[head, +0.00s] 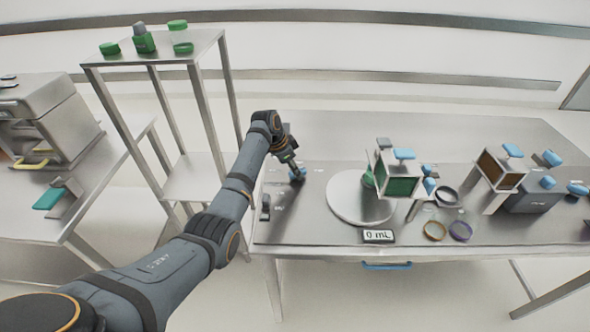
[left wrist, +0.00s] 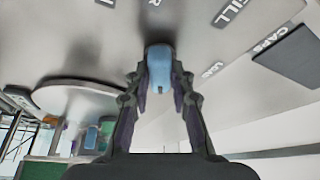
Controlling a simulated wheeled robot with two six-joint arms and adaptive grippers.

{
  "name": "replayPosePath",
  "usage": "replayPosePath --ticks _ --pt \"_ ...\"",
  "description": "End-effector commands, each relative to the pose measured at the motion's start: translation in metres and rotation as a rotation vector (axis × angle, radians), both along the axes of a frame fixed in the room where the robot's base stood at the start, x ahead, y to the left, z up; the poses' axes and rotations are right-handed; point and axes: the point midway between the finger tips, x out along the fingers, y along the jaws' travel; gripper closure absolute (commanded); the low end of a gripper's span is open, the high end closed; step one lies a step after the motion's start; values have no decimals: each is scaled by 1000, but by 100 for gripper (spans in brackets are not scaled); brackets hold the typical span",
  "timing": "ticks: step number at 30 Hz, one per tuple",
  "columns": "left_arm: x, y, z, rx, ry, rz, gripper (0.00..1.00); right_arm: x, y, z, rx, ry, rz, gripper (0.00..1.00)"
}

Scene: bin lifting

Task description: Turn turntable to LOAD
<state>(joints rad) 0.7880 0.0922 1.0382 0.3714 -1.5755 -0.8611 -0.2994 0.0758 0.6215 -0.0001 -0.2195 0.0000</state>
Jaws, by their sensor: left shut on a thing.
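The white round turntable (head: 345,208) lies flat on the steel table; its disc also shows at the left of the left wrist view (left wrist: 75,100). A blue knob (left wrist: 159,66) stands on the table left of the turntable. My left gripper (head: 296,172) reaches down to it and is shut on it, with one finger on each side. My right gripper is not in view.
A green-faced box (head: 400,187) with blue knobs stands over the turntable's right side. A "0 mL" display (head: 378,236) is at the front. Several rings (head: 435,230) and another dispenser (head: 500,170) are further right. A shelf rack (head: 160,50) with green-capped containers stands left.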

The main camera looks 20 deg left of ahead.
Motion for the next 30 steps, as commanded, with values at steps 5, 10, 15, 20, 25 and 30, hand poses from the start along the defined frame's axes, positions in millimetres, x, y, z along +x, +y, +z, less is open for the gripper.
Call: replayPosePath --ticks 5,10,15,20,25,30 --pt "-1 -1 1 -1 1 14 100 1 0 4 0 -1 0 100" --pt "-1 -1 4 -1 2 73 100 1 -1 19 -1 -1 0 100" --pt "-2 -2 6 -1 3 188 100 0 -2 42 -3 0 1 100" --pt "-2 -3 7 -3 3 334 100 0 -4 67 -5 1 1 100" --pt "-3 -4 6 -1 3 496 100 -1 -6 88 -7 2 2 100" --pt "-3 -5 4 -2 3 657 100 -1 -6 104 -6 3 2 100"
